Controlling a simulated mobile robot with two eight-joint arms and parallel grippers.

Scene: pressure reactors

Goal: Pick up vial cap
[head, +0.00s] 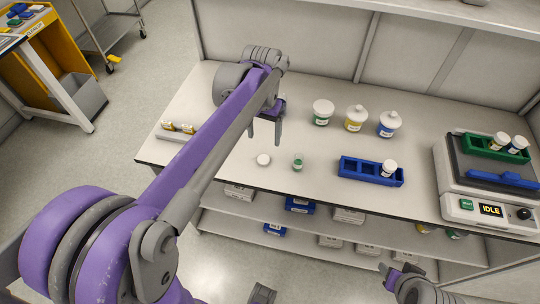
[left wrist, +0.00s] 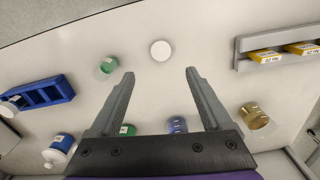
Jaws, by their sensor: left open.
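A small round white vial cap (head: 263,160) lies on the bench near its front edge. In the left wrist view the cap (left wrist: 160,50) lies just beyond the fingertips, centred between them. A small open clear vial with a green label (head: 298,163) stands to the right of the cap; it also shows in the left wrist view (left wrist: 108,65). My left gripper (head: 264,136) is open and empty, above the bench and behind the cap in the head view. Part of my right arm (head: 410,285) shows at the lower right; its finger state is unclear.
A blue rack (head: 355,171) holds one white-capped vial. Lidded jars (head: 355,118) stand at the back. A grey holder with yellow-labelled items (head: 178,128) is at the left. A machine reading IDLE (head: 487,205) bears a green rack (head: 480,147).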

